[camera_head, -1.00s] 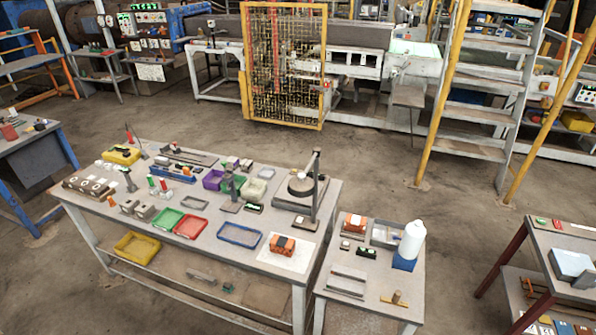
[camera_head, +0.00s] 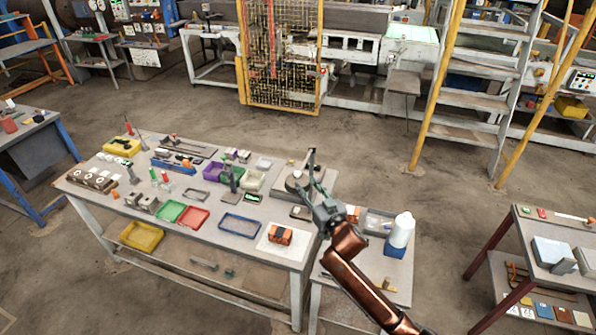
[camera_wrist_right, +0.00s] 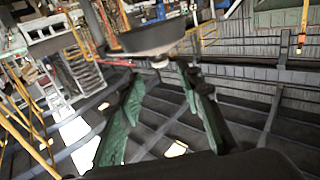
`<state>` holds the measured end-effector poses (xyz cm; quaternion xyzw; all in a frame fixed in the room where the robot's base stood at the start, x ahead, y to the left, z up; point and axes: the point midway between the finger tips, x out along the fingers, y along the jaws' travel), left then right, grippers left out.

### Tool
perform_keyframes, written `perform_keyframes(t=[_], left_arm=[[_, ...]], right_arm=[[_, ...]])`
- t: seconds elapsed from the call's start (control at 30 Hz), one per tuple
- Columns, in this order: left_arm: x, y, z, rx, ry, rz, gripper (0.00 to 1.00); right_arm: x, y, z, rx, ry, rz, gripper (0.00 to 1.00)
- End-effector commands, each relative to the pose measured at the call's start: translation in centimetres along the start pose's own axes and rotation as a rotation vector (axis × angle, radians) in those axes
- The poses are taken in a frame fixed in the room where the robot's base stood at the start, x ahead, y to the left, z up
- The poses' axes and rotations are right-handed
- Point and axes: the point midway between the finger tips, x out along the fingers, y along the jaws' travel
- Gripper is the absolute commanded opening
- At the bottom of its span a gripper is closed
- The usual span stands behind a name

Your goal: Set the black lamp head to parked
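The black lamp head (camera_head: 293,183) is a dark round dish beside an upright post (camera_head: 311,160) at the right end of the big table. In the right wrist view the dark dish (camera_wrist_right: 155,37) hangs just beyond the fingertips, near the top of the picture. My right gripper (camera_head: 312,189) is open, with its fingers reaching toward the lamp and partly covering the post and base in the head view. In the wrist view its two green fingers (camera_wrist_right: 163,100) are spread with nothing between them. Contact with the lamp head cannot be told. My left gripper is not in view.
The big table (camera_head: 262,210) also holds a red tray (camera_head: 193,217), a green tray (camera_head: 170,210) and several small parts. An orange block (camera_head: 280,236) lies on a white sheet near its front right. A white bottle (camera_head: 402,230) stands on the small side table.

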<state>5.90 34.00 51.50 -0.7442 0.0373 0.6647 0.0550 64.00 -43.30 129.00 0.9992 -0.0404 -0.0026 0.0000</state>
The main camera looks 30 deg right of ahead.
Motion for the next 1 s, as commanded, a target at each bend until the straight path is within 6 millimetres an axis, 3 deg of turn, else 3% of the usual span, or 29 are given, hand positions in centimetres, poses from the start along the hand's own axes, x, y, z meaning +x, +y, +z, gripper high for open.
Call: perform_keyframes(t=[0.5,0.9,1.0], left_arm=[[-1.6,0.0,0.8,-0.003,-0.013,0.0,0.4],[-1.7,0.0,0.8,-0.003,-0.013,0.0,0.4],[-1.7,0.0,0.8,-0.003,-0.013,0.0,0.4]], right_arm=[[6.9,0.0,-0.3,0.001,0.004,-0.002,0.33],[7.7,-0.1,-0.2,0.0,0.004,-0.003,0.33],[7.7,-0.1,-0.2,0.0,0.004,-0.003,0.26]])
